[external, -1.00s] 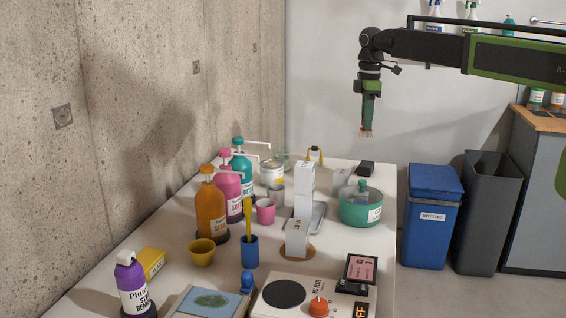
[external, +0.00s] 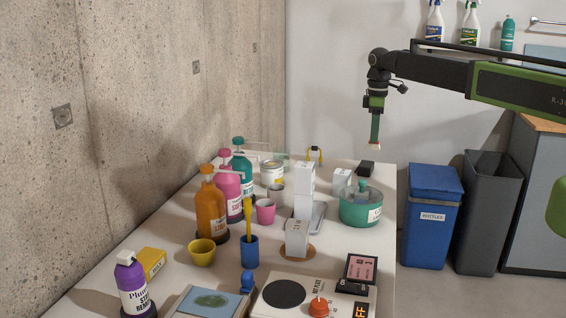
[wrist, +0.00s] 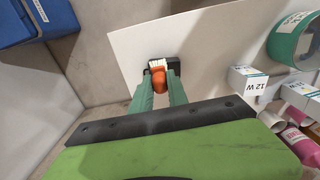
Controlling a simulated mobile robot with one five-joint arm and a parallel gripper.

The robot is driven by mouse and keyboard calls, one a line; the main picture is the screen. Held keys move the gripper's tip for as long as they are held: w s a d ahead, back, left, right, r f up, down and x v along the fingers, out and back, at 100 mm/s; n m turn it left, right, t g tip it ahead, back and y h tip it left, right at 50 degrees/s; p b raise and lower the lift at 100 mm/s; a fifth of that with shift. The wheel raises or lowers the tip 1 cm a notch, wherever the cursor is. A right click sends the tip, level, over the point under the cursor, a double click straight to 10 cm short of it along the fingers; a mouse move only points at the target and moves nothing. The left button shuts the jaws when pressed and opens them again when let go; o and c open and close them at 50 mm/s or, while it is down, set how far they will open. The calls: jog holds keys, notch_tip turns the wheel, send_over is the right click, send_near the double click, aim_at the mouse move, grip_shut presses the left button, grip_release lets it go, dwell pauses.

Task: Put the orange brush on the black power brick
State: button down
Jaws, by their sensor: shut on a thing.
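My gripper (external: 375,136) points down above the far end of the table. Its green fingers are shut on the orange brush (wrist: 159,80), which shows between the fingertips (wrist: 158,88) in the wrist view. The brush's pale bristles (wrist: 157,64) point away from the gripper. The black power brick (external: 365,168) lies at the far right end of the table, below the gripper, with a clear gap in the external view. In the wrist view the power brick (wrist: 174,63) shows behind the bristles, partly hidden by the brush and fingers.
A white box (external: 342,180) and a green pot (external: 360,207) stand near the power brick. White stacked boxes (external: 304,192) rise nearer the table's middle. Blue (external: 433,222) and dark (external: 484,220) bins stand on the floor to the right. The air around the gripper is clear.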

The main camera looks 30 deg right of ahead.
aim_at(368, 148)
jog(key=shift+w+a+f, duration=0.25)
jog(key=shift+a+f, duration=0.05)
jog(key=shift+a, duration=0.2)
jog(key=shift+w+a+f, duration=0.25)
jog(key=shift+a+f, duration=0.05)
jog(key=shift+a, duration=0.15)
notch_tip(368, 148, down, 4)
jog(key=b, duration=0.4)
jog(key=shift+f+b, duration=0.2)
jog(key=shift+b, duration=0.2)
jog(key=shift+r, duration=0.25)
jog(key=shift+f, duration=0.15)
jog(key=c, duration=1.3)
grip_release()
